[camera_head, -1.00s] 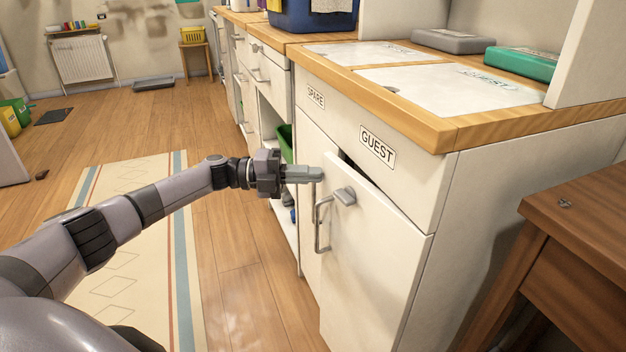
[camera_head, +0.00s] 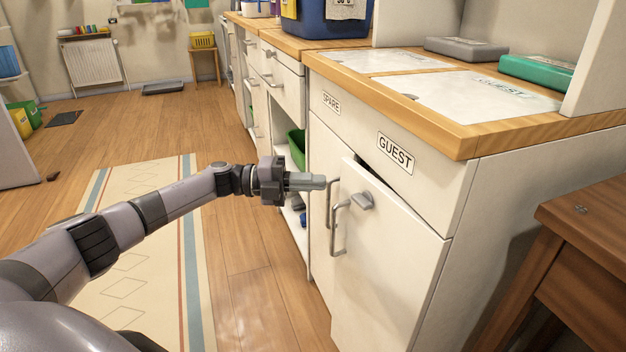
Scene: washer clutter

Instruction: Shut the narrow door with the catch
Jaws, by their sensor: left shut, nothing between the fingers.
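The narrow white door (camera_head: 388,262) under the GUEST label (camera_head: 395,152) stands slightly ajar, with a dark gap along its top edge. A grey catch (camera_head: 361,201) sits at its upper left, above a grey bar handle (camera_head: 337,232). My left gripper (camera_head: 318,182) is shut and empty, pointing right, just left of the door's upper left corner. It appears apart from the door, though depth is hard to judge. My right gripper is not in view.
A white door under the SPARE label (camera_head: 331,102) adjoins on the left. An open shelf with a green bin (camera_head: 297,148) lies beyond it. A brown wooden table (camera_head: 590,225) stands at the right.

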